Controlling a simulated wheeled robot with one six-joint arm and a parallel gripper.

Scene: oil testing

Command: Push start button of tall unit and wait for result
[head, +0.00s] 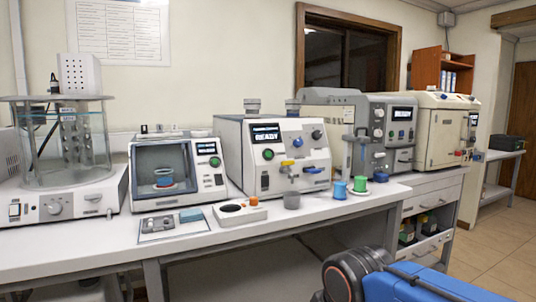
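Several test units stand on the bench, and I cannot tell for sure which one the task calls the tall unit. A cream unit (229,150) in the middle has a lit display (266,134) reading READY and a green button (268,154) below it. A grey unit (345,100) to its right has a lit display (402,114), too small to read, with small buttons below. A smaller unit (206,180) at left has a window with a beaker (164,177) inside and a green button (215,162). My gripper is not in view; only part of my arm shows at bottom right.
A glass cylinder bath (66,145) stands far left. Another cream unit (432,128) stands right, above drawers.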

